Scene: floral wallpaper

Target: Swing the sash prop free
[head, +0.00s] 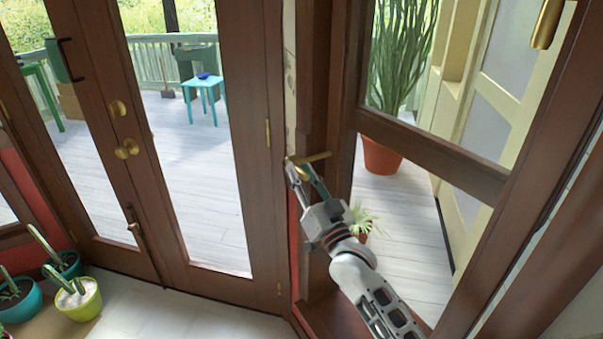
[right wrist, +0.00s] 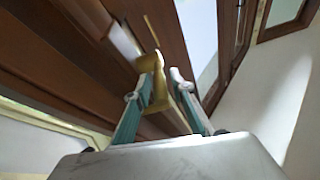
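The brass sash prop (head: 314,157) sits on the dark wooden window frame, right of the glazed doors, with its arm reaching to the right. My right gripper (head: 298,168) is up at its left end. In the right wrist view, brass (right wrist: 160,68) shows between and behind the two teal fingers of this gripper (right wrist: 164,74). The fingers lean inward with a small gap between the tips. I cannot tell whether they press on the brass or only stand around it. My left gripper is not in view.
The glazed doors (head: 210,130) have a brass knob (head: 127,149). Potted cacti, one in a yellow-green pot (head: 80,300), stand at the lower left. Beyond the window glass are a plant in a terracotta pot (head: 381,158) and a deck. Another brass fitting (head: 547,22) is at upper right.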

